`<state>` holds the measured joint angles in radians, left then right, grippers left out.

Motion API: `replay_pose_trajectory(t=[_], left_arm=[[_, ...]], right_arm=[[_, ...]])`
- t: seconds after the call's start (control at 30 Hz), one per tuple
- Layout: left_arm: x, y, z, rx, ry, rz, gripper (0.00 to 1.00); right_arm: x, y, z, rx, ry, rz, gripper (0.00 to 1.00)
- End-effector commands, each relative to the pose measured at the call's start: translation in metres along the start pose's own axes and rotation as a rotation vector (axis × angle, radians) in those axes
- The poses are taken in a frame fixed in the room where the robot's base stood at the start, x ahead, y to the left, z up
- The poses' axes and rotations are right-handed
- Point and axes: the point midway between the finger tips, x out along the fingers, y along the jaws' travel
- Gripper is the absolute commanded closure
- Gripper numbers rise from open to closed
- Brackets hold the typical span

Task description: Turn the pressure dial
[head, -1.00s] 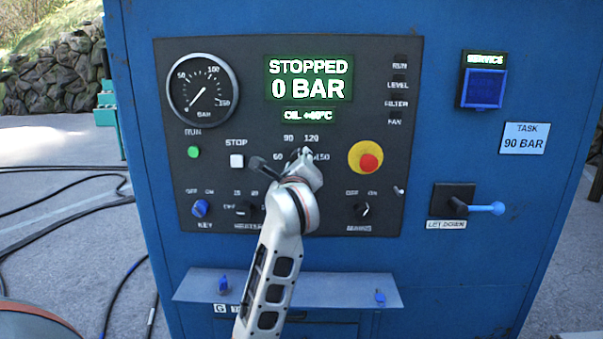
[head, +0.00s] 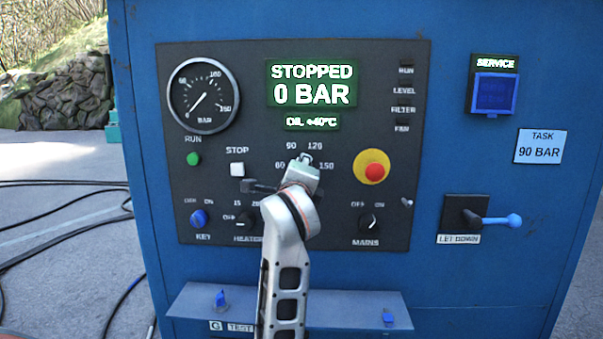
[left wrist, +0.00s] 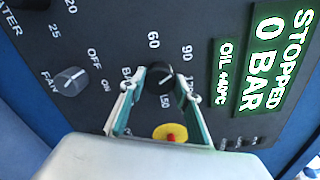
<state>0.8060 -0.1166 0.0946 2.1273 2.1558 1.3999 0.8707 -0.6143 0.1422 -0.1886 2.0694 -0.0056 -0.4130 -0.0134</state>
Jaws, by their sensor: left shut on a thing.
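The black pressure dial (left wrist: 160,82) sits on the dark control panel among the marks 60, 90, 120 and 150. My left gripper (left wrist: 161,74) is shut on the dial, one finger on each side of it in the left wrist view. In the head view my left gripper (head: 304,160) covers the dial. I cannot tell for sure which mark the dial points to. The display (head: 312,84) reads STOPPED, 0 BAR. The task card (head: 539,147) reads 90 BAR. My right gripper is not in view.
The round gauge (head: 203,95) is at the panel's upper left. A red emergency button (head: 374,171) is right of the dial. The heater knob (head: 243,219) and mains knob (head: 368,222) are below. A let-down lever (head: 500,220) sticks out at right, and a shelf (head: 340,305) juts out below.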

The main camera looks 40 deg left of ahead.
Motion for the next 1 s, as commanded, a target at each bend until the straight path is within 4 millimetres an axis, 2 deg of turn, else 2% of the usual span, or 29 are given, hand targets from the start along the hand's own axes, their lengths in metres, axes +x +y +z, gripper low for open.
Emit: replay_pose_trajectory(t=[0.2, 0.23, 0.3, 0.73, 0.87, 1.0], left_arm=[[0.000, 0.001, 0.000, 0.000, 0.000, 0.002, 0.89], [0.000, 0.001, 0.000, 0.000, 0.000, 0.002, 0.65], [0.000, 0.001, 0.000, 0.000, 0.000, 0.001, 0.51], [-0.006, 0.000, 0.000, 0.001, 0.000, -0.001, 0.51], [-0.024, 0.000, -0.001, -0.001, 0.002, -0.001, 0.51], [-0.053, 0.000, -0.001, -0.002, 0.002, -0.001, 0.51]], right_arm=[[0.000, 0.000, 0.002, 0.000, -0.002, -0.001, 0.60], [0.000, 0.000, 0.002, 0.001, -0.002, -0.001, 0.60], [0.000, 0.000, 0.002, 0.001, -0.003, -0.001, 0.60], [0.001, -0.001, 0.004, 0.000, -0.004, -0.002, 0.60], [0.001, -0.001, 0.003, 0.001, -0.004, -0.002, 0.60], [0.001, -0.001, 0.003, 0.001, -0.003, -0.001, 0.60]])
